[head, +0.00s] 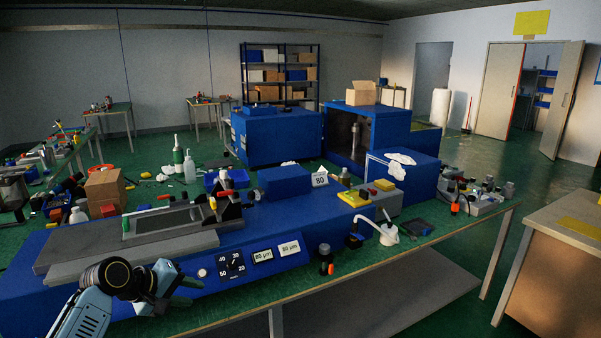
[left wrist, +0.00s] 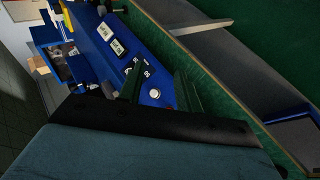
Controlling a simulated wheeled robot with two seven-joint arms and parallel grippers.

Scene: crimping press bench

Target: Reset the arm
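My left arm comes in from the bottom left of the head view. Its left gripper (head: 188,291) is in front of the blue crimping press (head: 215,285), near the front panel's left part. In the left wrist view the left gripper (left wrist: 157,88) has two dark fingers standing apart with nothing held between them. The press's blue panel and a round white button (left wrist: 155,94) show through the gap. I cannot tell whether the fingers touch the panel. My right arm and gripper are not in view.
The green bench top (head: 390,262) runs along the press front. A dial (head: 231,265) and two white labels sit on the panel. A white cup-like item (head: 389,234) and small tools stand to the right. A wooden-topped cabinet (head: 558,250) is at the far right.

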